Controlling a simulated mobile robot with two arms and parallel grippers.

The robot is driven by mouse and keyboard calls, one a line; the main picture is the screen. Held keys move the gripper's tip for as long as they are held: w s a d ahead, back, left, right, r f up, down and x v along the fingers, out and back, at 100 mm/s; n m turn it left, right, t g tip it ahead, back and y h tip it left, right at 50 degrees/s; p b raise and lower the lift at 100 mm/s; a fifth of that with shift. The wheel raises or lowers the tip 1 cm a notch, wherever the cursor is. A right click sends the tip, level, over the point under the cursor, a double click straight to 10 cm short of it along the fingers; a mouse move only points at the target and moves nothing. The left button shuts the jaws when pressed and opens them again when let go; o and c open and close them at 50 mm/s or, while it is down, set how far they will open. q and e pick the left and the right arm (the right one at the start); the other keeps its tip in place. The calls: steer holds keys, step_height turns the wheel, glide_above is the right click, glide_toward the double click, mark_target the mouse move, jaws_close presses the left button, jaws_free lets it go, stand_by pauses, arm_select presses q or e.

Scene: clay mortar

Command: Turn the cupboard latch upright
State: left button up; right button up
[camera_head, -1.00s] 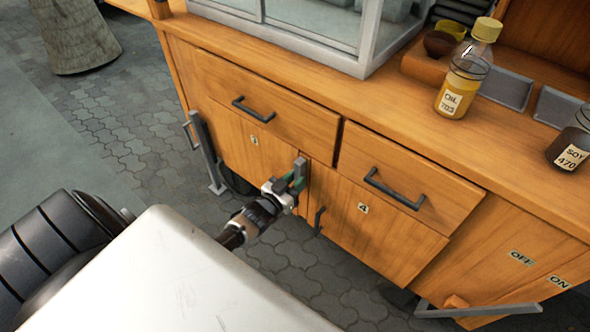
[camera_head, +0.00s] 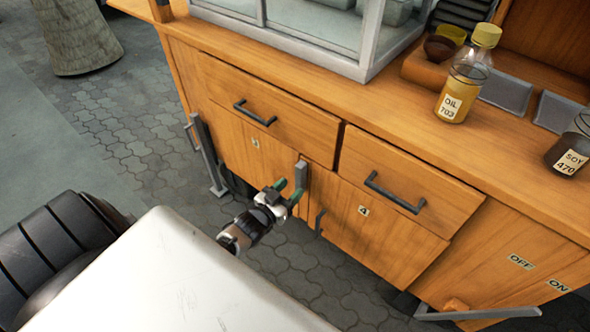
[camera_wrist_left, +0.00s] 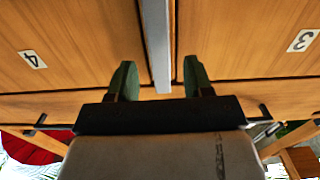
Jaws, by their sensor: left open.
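The cupboard latch (camera_head: 302,174) is a grey bar at the seam between doors 3 and 4, just below the drawers. It stands about upright, along the seam. In the left wrist view the latch (camera_wrist_left: 156,45) runs straight down from the top edge towards the gap between the fingers. My left gripper (camera_head: 288,190) is open and empty, just in front of and left of the latch in the head view. Its green fingers also show in the left wrist view (camera_wrist_left: 160,78), one each side of the bar's line. My right gripper is not in view.
Dark handles sit on the left drawer (camera_head: 254,112), the right drawer (camera_head: 394,192) and door 4 (camera_head: 319,221). An oil bottle (camera_head: 463,85) and a soy bottle (camera_head: 572,150) stand on the counter. A grey bar (camera_head: 478,314) juts out low at right.

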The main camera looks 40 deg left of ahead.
arm_select(q)
steer(key=s, duration=0.7)
steer(key=shift+s+a+p, duration=0.3)
steer(key=shift+s+p, duration=0.1)
steer(key=shift+p, duration=0.05)
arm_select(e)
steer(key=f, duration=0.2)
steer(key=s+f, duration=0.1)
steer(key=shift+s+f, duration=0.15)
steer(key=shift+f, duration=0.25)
